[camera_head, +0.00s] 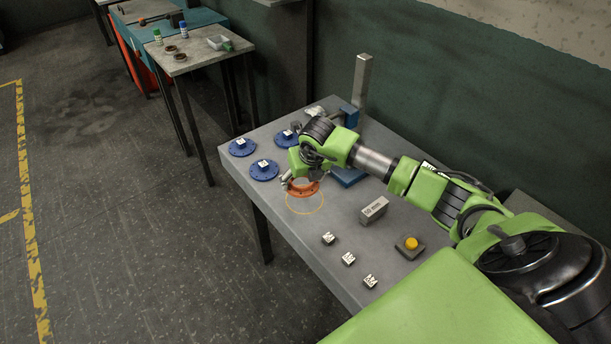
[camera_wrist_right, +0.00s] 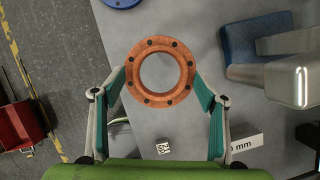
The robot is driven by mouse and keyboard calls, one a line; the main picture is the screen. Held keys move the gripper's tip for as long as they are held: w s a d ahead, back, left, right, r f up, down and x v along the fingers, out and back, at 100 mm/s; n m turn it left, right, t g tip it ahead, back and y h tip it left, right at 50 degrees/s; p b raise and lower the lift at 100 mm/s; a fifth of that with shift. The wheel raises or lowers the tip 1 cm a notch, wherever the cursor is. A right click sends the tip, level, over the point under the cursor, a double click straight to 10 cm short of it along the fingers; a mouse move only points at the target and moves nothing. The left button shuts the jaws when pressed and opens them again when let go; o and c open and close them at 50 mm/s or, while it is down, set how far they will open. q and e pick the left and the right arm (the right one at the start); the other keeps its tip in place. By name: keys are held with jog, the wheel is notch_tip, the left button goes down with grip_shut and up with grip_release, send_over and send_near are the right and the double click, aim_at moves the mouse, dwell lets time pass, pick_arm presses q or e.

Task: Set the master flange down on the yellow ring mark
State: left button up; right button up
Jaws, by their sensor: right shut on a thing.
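The master flange (camera_head: 303,189) is an orange ring with bolt holes; it also shows in the wrist view (camera_wrist_right: 136,92). My right gripper (camera_head: 301,184) is shut on the flange, its two teal-padded fingers on opposite sides of the rim in the wrist view (camera_wrist_right: 160,86). The yellow ring mark (camera_head: 305,215) is a thin circle on the grey table. In the head view the flange overlaps its far part, and the near arc is bare. I cannot tell whether the flange touches the table. The ring mark does not show in the wrist view. My left gripper is out of view.
Blue flanges, one of them (camera_head: 264,171), stand left of my gripper. A blue and grey stand (camera_head: 361,92) rises behind it. A grey block (camera_head: 373,209), small marked cubes (camera_head: 348,259) and a yellow button (camera_head: 411,243) lie to the right and nearer. The table's front-left edge is close.

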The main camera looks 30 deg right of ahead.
aim_at(306, 202)
jog(key=shift+d+m, duration=0.4)
jog(key=shift+d, duration=0.05)
notch_tip(306, 202, down, 6)
jog(key=b, duration=0.6)
jog(key=shift+f+b, duration=0.15)
jog(key=shift+b, duration=0.15)
jog(key=shift+f, duration=0.15)
dwell(0.4)
jog(key=o, duration=1.8)
jog(key=shift+s+a+f, duration=0.1)
jog(key=shift+s+f, duration=0.05)
jog(key=shift+s, duration=0.05)
jog(key=v, duration=1.2)
jog(key=shift+a, duration=0.1)
